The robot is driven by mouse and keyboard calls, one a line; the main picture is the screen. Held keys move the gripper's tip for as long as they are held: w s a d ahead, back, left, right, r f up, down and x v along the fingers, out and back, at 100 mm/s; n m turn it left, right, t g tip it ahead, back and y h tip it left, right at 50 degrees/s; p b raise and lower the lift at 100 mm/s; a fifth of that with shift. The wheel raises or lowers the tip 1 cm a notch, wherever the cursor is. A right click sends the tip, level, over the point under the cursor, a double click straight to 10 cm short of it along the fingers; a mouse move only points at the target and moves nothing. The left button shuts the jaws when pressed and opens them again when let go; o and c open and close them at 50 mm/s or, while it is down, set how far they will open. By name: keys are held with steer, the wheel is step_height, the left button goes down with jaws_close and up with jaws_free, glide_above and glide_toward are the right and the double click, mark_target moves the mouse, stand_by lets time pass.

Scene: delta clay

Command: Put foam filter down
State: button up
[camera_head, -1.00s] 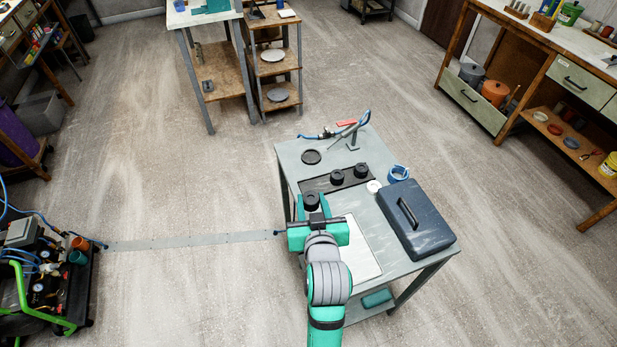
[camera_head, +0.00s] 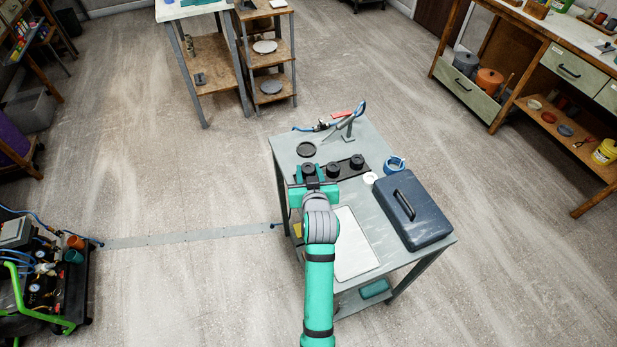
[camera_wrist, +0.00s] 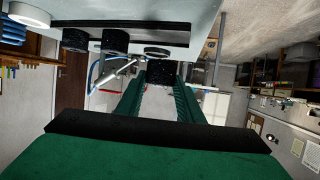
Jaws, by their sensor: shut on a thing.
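My gripper (camera_head: 309,178) is shut on a black round foam filter (camera_head: 308,168), which also shows between the fingers in the wrist view (camera_wrist: 162,72). The filter is at the left end of a dark strip (camera_head: 346,173) on the grey cart. I cannot tell whether it touches the strip or is held just above it. Two similar black round pieces stand on the strip to its right, one in the middle (camera_head: 333,169) and one at the right end (camera_head: 357,161). The wrist view is upside down, with the cart top above.
A flat black disc (camera_head: 306,149) lies behind the strip. A white roll (camera_head: 370,178), a blue ring (camera_head: 395,164) and a dark blue case (camera_head: 412,210) are to the right. A pale mat (camera_head: 354,245) lies in front. A stand with a blue hose (camera_head: 346,125) is at the back.

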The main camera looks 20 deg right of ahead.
steer(key=shift+w+f, duration=0.3)
steer(key=shift+f, duration=0.1)
steer(key=shift+w+d+f, duration=0.1)
steer(key=shift+w+f, duration=0.05)
steer(key=shift+f, duration=1.5)
steer(key=o, duration=1.1)
steer(key=shift+f, duration=0.1)
